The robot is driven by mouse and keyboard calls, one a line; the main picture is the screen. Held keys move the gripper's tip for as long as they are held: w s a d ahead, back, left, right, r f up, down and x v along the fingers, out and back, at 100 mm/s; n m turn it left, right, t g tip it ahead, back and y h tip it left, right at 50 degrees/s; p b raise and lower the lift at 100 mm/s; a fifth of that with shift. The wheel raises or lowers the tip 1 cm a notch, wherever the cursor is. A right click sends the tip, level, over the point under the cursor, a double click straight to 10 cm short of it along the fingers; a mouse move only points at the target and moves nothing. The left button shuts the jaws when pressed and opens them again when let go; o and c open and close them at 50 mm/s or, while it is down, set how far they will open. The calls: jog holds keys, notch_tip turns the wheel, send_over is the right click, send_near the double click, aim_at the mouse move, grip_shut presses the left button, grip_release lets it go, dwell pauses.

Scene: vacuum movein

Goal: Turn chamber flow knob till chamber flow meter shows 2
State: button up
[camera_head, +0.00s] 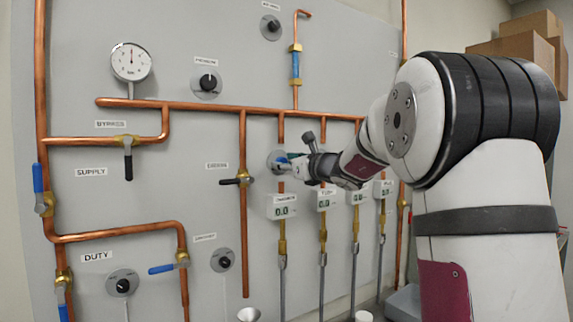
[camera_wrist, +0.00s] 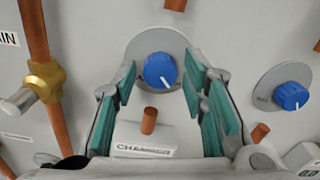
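The chamber flow knob (camera_wrist: 160,70) is a round blue knob with a white pointer line on a grey round plate. Its line points down and slightly right in the wrist view. My gripper (camera_wrist: 158,88) is open, with its green-padded fingers on the left and right of this knob and visible gaps between pads and knob. In the head view my gripper (camera_head: 292,165) is at the panel and hides most of the knob. The chamber flow meter (camera_head: 282,206) is a white box below it and reads 0.0. Its CHAMBER label shows partly in the wrist view (camera_wrist: 145,149).
A second blue knob (camera_wrist: 290,96) is close on the right. A copper pipe with a brass drain valve (camera_wrist: 43,82) stands on the left. More meters (camera_head: 325,198) line up to the right of the chamber meter. A horizontal copper pipe (camera_head: 220,107) runs above.

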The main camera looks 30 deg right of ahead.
grip_shut()
jog(key=shift+n+b, duration=0.3)
jog(key=shift+b, duration=0.15)
jog(key=n+b, duration=1.7)
jog(key=b, duration=0.4)
jog(key=shift+f+b, duration=0.2)
jog(key=shift+b, duration=0.2)
